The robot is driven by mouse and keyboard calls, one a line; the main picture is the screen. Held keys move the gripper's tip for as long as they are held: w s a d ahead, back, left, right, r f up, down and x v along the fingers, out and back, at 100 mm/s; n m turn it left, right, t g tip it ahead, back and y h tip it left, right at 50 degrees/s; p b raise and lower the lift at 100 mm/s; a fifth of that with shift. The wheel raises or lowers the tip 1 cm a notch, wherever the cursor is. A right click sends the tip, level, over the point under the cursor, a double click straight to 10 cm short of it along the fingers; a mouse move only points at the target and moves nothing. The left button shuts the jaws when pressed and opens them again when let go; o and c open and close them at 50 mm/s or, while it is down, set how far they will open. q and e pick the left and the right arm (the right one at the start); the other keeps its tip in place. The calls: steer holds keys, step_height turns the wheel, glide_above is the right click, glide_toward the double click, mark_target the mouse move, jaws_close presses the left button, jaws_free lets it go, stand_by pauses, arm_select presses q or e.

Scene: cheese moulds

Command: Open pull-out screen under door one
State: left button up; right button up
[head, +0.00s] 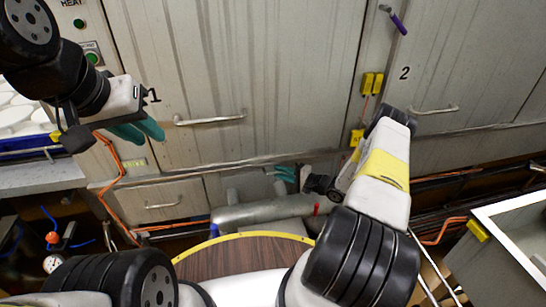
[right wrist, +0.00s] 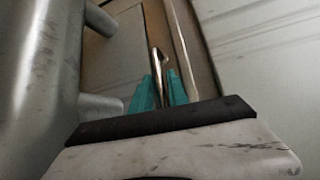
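Door one (head: 250,70), marked 1, is a large grey panel with a horizontal handle. Below it is a low strip of panels. Its left panel (head: 180,192) has a bar handle (head: 162,205) and looks closed. My right gripper (head: 285,174) is at the strip further right, its teal fingers a little apart. In the right wrist view, a metal bar handle (right wrist: 158,72) lies between the fingertips; I cannot tell whether they touch it. My left gripper (head: 143,131) hangs in front of door one's lower left, fingers slightly apart and empty.
A thick grey pipe (head: 265,211) runs in front of the low panels, close to my right gripper. It also fills the left of the right wrist view (right wrist: 45,60).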

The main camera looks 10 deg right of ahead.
steer(key=shift+c, duration=0.4)
jaws_close()
stand_by(1.1)
